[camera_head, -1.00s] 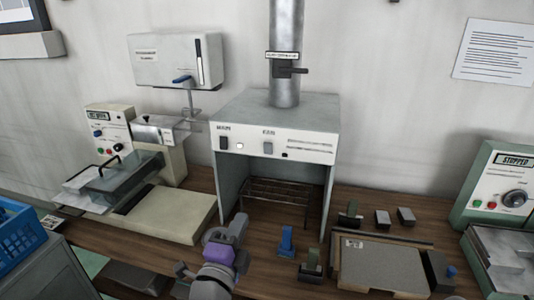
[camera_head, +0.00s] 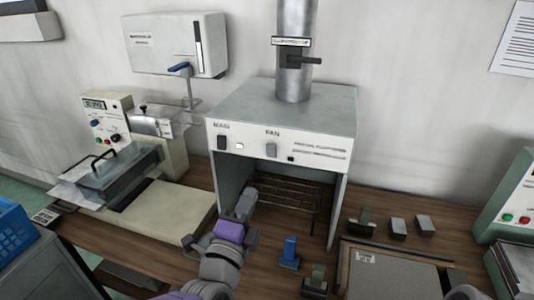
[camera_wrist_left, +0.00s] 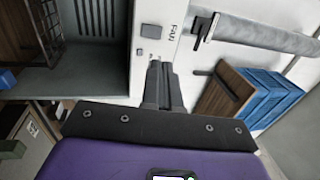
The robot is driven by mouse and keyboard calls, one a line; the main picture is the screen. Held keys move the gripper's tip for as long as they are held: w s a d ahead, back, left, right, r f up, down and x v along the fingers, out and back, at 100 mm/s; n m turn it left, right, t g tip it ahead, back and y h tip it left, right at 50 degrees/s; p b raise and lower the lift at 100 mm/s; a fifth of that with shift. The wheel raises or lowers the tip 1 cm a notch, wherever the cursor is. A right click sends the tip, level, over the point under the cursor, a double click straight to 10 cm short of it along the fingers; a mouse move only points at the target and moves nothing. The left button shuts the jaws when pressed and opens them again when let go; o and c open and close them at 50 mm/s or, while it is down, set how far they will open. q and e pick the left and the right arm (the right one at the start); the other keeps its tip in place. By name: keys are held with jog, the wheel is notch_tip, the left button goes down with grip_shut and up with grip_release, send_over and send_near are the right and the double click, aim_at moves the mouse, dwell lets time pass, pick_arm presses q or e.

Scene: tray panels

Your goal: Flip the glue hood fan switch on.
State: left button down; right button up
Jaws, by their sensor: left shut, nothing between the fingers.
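The glue hood (camera_head: 285,108) is a grey box with a pale front panel. Its grey FAN switch (camera_head: 271,150) sits right of the dark MAIN switch (camera_head: 221,143), with a white square lamp (camera_head: 239,147) between them. The FAN switch (camera_wrist_left: 152,31) also shows in the left wrist view, just beyond the fingertips and apart from them. Whether it is on or off I cannot tell. My left gripper (camera_head: 246,194) is shut and empty, in front of the hood's opening and below the panel. Its closed fingers (camera_wrist_left: 161,68) point at the panel.
A duct (camera_head: 294,60) with a damper lever (camera_head: 305,60) rises from the hood. A cream machine (camera_head: 165,215) stands left. A blue basket (camera_head: 15,232) is far left.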

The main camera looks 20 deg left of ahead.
pick_arm(q)
jog(key=p, duration=0.4)
send_near(271, 147)
jog(key=b+x, duration=0.1)
jog(key=x, duration=0.6)
jog(key=shift+a+f, duration=0.1)
jog(key=shift+f, duration=0.05)
jog(key=shift+s, duration=0.1)
